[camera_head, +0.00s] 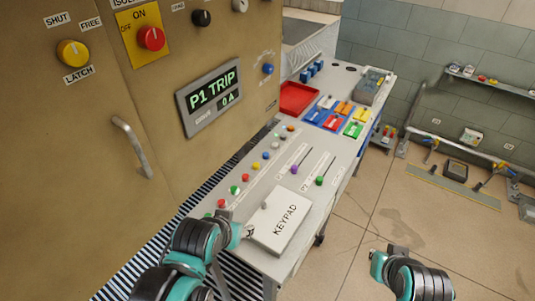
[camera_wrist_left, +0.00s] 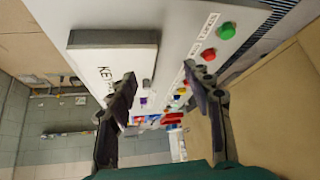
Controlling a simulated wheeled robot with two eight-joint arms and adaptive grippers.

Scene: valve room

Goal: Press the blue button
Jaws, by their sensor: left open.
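A small blue button (camera_head: 266,155) sits on the sloped grey console (camera_head: 325,195) in the head view. It is in a row with red, green and yellow buttons. A blue knob (camera_head: 268,69) is on the upright cabinet face above. My left gripper (camera_head: 238,222) is open and empty, at the console's near end beside the keypad box and the nearest red button (camera_head: 221,203), short of the blue button. In the left wrist view its spread fingers (camera_wrist_left: 160,72) partly cover the button row. My right gripper (camera_head: 384,258) is at the lower right over the floor; its finger opening is unclear.
The white keypad box (camera_head: 283,222) stands up from the console's near end. Purple (camera_head: 294,170) and green (camera_head: 320,181) slider knobs are right of the buttons. A red tray (camera_head: 298,98) and coloured bins lie farther back. The floor at right is open.

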